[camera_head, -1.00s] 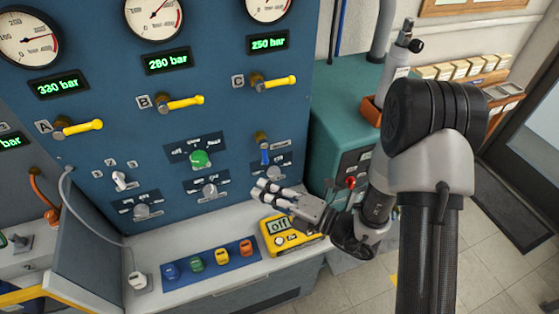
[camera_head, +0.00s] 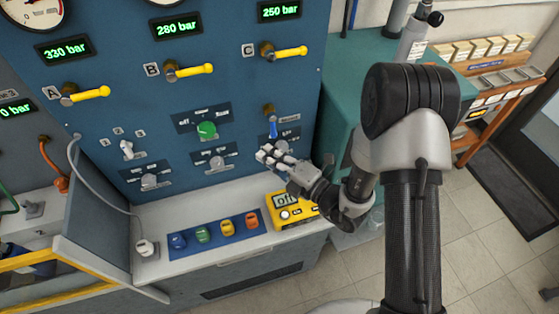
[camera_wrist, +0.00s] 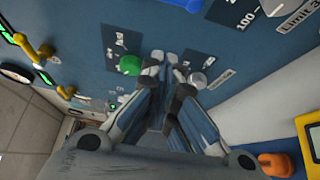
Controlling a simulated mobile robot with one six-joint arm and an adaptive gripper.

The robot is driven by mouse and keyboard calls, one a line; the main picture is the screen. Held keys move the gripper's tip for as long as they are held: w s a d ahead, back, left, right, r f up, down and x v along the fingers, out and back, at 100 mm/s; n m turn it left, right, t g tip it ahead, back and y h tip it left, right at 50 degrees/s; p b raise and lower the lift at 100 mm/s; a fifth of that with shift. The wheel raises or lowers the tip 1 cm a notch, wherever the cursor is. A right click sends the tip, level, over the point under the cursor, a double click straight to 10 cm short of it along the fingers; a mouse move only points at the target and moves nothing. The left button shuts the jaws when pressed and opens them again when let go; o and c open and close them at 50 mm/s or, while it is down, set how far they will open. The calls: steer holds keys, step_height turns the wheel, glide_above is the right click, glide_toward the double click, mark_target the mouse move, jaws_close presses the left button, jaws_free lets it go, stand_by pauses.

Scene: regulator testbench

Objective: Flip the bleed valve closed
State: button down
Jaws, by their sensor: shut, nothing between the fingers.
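A small valve with a brass body and a blue lever (camera_head: 273,128) sits on the blue panel below gauge valve C; I take it to be the bleed valve. Its lever hangs straight down. My gripper (camera_head: 266,154) is shut and empty, its fingertips close below the lever end in the head view. I cannot tell whether they touch the panel. In the wrist view the shut fingertips (camera_wrist: 163,62) point at the panel between a green knob (camera_wrist: 130,65) and a grey knob (camera_wrist: 197,80).
Yellow-handled valves A (camera_head: 90,93), B (camera_head: 190,70) and C (camera_head: 287,52) stick out above. The ledge below holds a blue strip of coloured plugs (camera_head: 215,239) and a yellow meter (camera_head: 276,215). A teal cabinet (camera_head: 340,75) stands at right.

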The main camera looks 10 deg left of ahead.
mark_target(273, 127)
steer(key=w, duration=0.2)
steer(key=w+a+b, duration=0.1)
steer(key=w, duration=0.2)
steer(key=shift+a, duration=0.15)
steer(key=shift+w, duration=0.1)
stand_by(0.3)
steer(key=shift+d+n, duration=0.25)
steer(key=shift+n, duration=0.05)
